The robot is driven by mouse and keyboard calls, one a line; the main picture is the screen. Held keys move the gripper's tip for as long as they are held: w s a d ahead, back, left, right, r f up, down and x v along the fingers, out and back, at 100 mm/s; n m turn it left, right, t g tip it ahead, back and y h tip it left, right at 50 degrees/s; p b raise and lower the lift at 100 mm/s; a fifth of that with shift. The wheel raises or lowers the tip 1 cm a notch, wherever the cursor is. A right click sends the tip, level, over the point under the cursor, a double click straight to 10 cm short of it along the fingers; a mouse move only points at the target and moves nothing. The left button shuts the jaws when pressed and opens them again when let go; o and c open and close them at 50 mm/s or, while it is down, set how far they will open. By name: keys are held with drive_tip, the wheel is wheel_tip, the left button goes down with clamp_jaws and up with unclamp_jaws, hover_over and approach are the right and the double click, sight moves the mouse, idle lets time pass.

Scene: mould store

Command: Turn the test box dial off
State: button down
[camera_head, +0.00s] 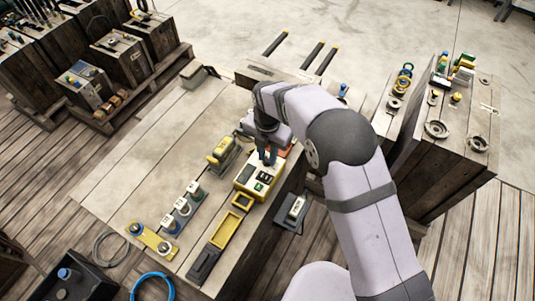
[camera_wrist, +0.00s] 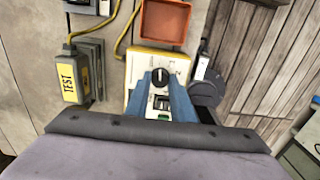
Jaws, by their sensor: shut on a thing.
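The yellow test box (camera_head: 247,186) with a pale top panel lies on the worktable below my gripper (camera_head: 267,160). In the wrist view the box (camera_wrist: 133,66) shows its black dial (camera_wrist: 161,76) with a light pointer mark. The two blue fingers of my gripper (camera_wrist: 160,84) reach down on either side of the dial and are shut on it. Dark switches and a green part on the panel show between the fingers. The dial is hidden behind the fingers in the head view, and its exact setting is hard to read.
A grey block labelled TEST (camera_wrist: 69,82) lies left of the box, with a yellow cable (camera_wrist: 97,36) nearby. An orange tray (camera_wrist: 165,22) sits beyond the box. A yellow tray (camera_head: 226,231) and a row of fittings (camera_head: 182,207) lie nearer. The table's left side (camera_head: 140,160) is clear.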

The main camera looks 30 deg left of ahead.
sight(267, 159)
drive_tip(key=shift+a+r, duration=0.1)
drive_tip(key=c, duration=1.5)
unclamp_jaws()
drive_tip(key=shift+c, duration=0.2)
drive_tip(key=shift+r+b, duration=0.9)
drive_tip(key=shift+r, duration=2.75)
